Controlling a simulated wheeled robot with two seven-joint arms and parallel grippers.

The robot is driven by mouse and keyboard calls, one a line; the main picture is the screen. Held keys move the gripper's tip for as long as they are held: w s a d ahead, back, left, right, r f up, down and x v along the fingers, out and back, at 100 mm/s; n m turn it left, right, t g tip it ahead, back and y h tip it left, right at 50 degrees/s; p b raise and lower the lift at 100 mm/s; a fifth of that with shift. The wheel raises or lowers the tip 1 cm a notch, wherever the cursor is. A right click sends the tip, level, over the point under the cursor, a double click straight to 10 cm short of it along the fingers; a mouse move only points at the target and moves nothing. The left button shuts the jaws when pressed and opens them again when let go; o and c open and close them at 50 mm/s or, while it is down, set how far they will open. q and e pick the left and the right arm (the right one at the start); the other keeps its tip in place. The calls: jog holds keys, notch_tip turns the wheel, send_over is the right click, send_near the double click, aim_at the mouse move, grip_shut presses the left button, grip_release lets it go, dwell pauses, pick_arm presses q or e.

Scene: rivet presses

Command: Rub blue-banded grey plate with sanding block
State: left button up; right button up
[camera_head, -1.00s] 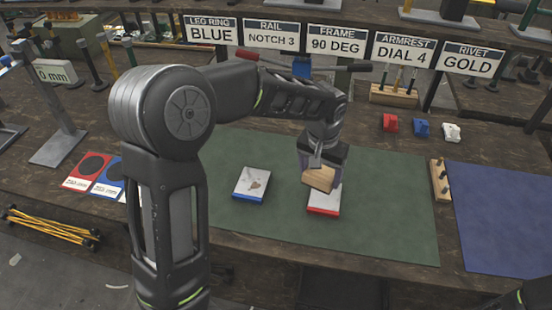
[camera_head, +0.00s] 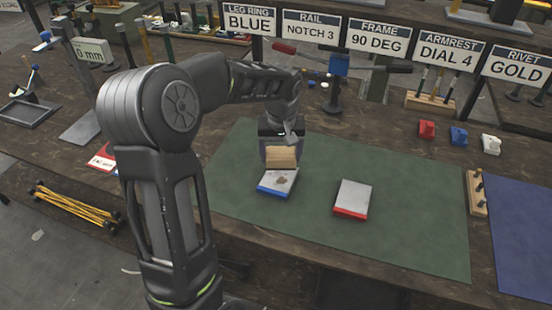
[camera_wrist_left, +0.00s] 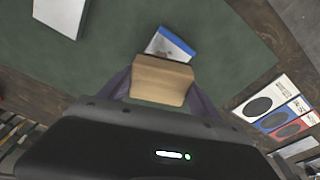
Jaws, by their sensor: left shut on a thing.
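My left gripper (camera_head: 281,146) is shut on the tan sanding block (camera_head: 281,158). The block is just above the far end of the blue-banded grey plate (camera_head: 275,184); I cannot tell whether they touch. The plate lies on the green mat (camera_head: 420,225) and has a brownish patch on its top. In the left wrist view the block (camera_wrist_left: 162,80) hides part of the plate (camera_wrist_left: 172,46), whose blue edge shows beyond it. My right gripper is not in view.
A red-banded grey plate (camera_head: 352,198) lies to the right on the mat. Red (camera_head: 427,130), blue (camera_head: 459,137) and white (camera_head: 491,144) small parts stand behind the mat's right side. A wooden peg block (camera_head: 477,192) stands at its right edge. The mat's front right is clear.

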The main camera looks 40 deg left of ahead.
pick_arm(q)
jog(key=shift+s+a+n, duration=0.25)
jog(key=shift+a+n, duration=0.05)
jog(key=shift+a, duration=0.35)
jog(key=shift+f, duration=0.1)
